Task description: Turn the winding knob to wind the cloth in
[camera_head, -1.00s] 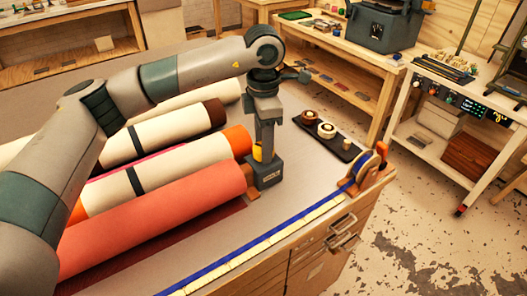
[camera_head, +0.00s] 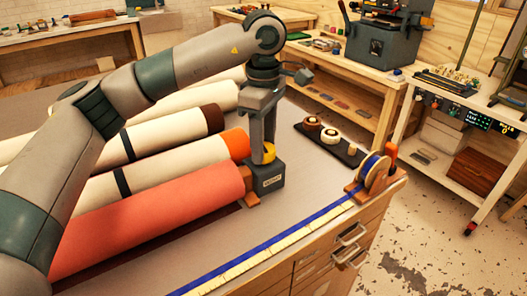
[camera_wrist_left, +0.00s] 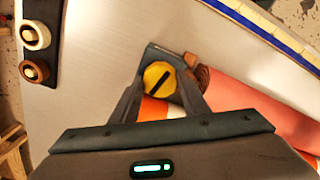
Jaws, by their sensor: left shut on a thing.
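The winding knob (camera_head: 269,153) is yellow and sits on a dark grey block (camera_head: 272,177) at the right end of the coral cloth roll (camera_head: 150,225). In the left wrist view the knob (camera_wrist_left: 153,72) shows from above with a black slanted bar across its face. My left gripper (camera_head: 264,148) points down from above, shut on the knob, with one finger on either side of it. The coral roll (camera_wrist_left: 250,97) lies beside the block in the wrist view. A dark red strip shows on the table along the roll's front edge. My right gripper is not in view.
Several cream rolls with black bands lie behind the coral one. A blue and cream measuring tape (camera_head: 270,243) runs along the table's front edge to a reel (camera_head: 374,174). A black tray (camera_head: 330,142) with small spools lies behind. Bare table lies between.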

